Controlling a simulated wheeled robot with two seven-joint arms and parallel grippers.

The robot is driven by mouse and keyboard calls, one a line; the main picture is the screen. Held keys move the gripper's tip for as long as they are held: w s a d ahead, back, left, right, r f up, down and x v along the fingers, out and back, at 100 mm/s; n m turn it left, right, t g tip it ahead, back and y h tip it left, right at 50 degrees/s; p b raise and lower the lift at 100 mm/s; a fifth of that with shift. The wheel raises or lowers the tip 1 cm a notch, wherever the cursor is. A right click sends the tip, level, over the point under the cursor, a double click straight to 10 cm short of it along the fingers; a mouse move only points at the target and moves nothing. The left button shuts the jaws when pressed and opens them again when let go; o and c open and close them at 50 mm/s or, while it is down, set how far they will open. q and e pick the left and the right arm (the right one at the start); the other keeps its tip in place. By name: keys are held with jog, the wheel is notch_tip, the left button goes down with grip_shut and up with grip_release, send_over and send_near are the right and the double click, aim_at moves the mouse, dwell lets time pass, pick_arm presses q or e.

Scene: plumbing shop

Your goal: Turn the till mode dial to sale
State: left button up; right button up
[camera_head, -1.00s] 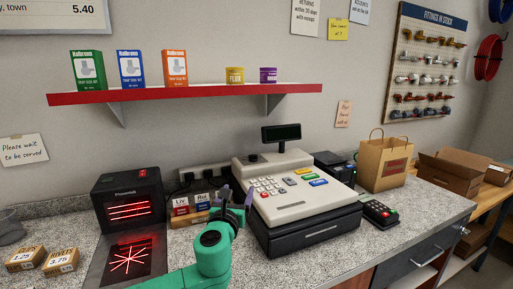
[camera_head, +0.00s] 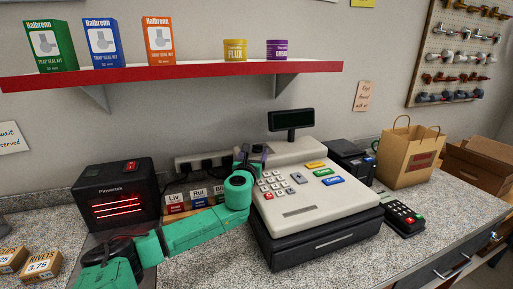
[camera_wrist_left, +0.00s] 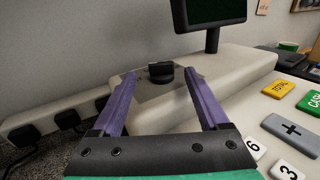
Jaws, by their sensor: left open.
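The till (camera_head: 320,205) is a cream cash register with a dark base, standing on the counter in the head view. Its mode dial (camera_wrist_left: 161,72) is a black round knob on a grey plate at the top of the till in the left wrist view. In the head view I cannot make the dial out behind my gripper. My left gripper (camera_head: 253,154) is open at the till's upper left corner. In the wrist view its two purple fingers (camera_wrist_left: 158,90) point towards the dial, one to each side, with the dial a little beyond the tips. My right gripper is not in view.
The till's display (camera_head: 291,121) stands on a post right of the dial. A power strip (camera_head: 205,160) with black plugs runs along the wall at left. A black scanner (camera_head: 118,195), a card reader (camera_head: 402,214) and a paper bag (camera_head: 405,155) flank the till.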

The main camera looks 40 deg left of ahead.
aim_at(257, 146)
pick_arm(q)
jog(key=shift+r+x, duration=0.25)
jog(key=shift+x, duration=0.85)
jog(key=shift+w+a+f, duration=0.2)
jog(key=shift+w, duration=0.35)
jog(key=shift+s+r, duration=0.1)
grip_shut()
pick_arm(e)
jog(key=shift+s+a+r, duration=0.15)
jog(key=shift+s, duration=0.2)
